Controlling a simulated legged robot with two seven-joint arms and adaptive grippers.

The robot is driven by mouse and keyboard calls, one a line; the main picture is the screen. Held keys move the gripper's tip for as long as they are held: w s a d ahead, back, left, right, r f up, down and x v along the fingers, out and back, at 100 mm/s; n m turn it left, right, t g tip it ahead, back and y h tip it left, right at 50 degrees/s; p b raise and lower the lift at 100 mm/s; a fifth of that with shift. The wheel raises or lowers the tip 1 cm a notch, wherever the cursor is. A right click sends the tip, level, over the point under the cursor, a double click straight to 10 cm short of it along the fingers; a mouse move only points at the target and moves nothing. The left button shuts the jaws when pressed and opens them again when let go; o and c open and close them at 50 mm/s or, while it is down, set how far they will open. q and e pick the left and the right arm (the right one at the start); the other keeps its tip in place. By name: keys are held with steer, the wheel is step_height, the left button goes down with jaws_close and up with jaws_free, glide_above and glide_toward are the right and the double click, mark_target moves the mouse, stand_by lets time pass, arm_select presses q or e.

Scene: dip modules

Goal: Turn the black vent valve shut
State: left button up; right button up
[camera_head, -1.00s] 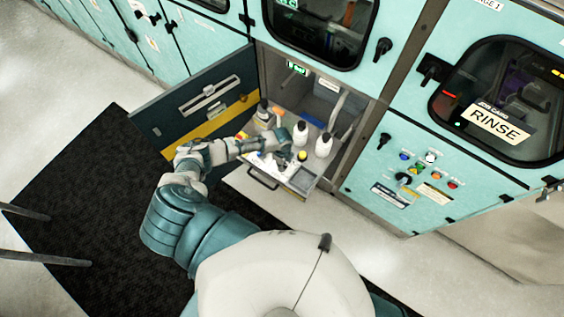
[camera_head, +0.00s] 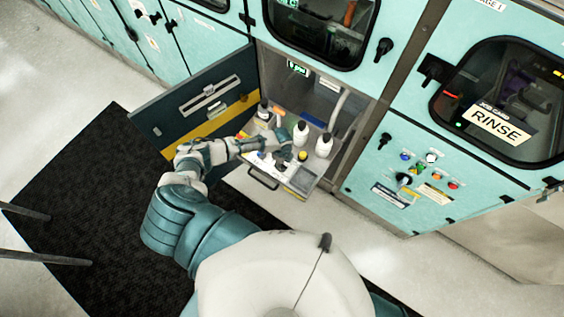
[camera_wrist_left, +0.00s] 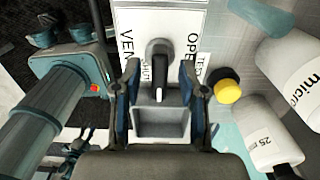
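The black vent valve (camera_wrist_left: 159,68) shows in the left wrist view as a dark lever on a round grey base, on a white label plate (camera_wrist_left: 180,20) reading VENT, OPEN and SHUT. The lever's narrow end points down in the picture, toward my gripper. My left gripper (camera_wrist_left: 159,76) has its two blue-padded fingers apart, one on each side of the lever. Clear gaps show between pads and lever. In the head view my left gripper (camera_head: 278,144) reaches over the pulled-out shelf, and the valve cannot be made out there. My right gripper is out of view.
White bottles (camera_wrist_left: 275,135) stand close on the right in the wrist view, with a yellow-capped black container (camera_wrist_left: 228,90) beside the right finger. In the head view the shelf (camera_head: 302,180) sits in an open cabinet, with an open door (camera_head: 190,110) left of my arm.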

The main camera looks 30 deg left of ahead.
arm_select(q)
steer(key=shift+r, duration=0.15)
step_height(320, 180, up, 12)
steer(key=shift+f, duration=0.2)
stand_by(0.5)
